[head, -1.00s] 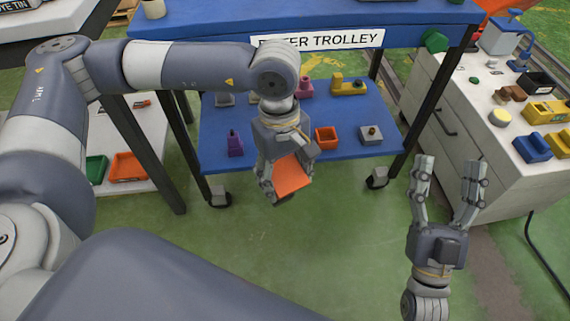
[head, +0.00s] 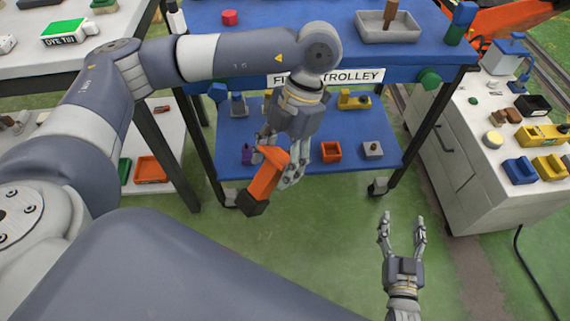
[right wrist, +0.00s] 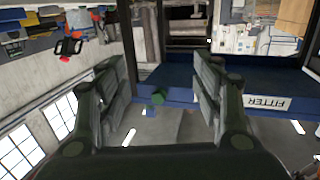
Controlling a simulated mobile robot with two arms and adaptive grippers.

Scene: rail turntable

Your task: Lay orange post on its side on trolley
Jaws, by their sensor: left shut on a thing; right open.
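The orange post (head: 266,176) with a dark square end is held by my left gripper (head: 282,163) in front of the trolley. It is tilted, its dark end pointing down and to the left. My left gripper is shut on it. The blue trolley (head: 400,74) has an upper deck and a lower shelf (head: 230,136), with a sign on its front edge, part hidden by my left arm. My right gripper (head: 402,222) is open and empty over the floor, right of the trolley's front; its open fingers also show in the right wrist view (right wrist: 160,95).
The upper deck holds a red cylinder (head: 230,17), a grey tray (head: 371,32) and a green and blue post (head: 461,22). The lower shelf holds an orange box (head: 331,151) and a grey block (head: 372,149). A white cabinet (head: 500,160) stands at right.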

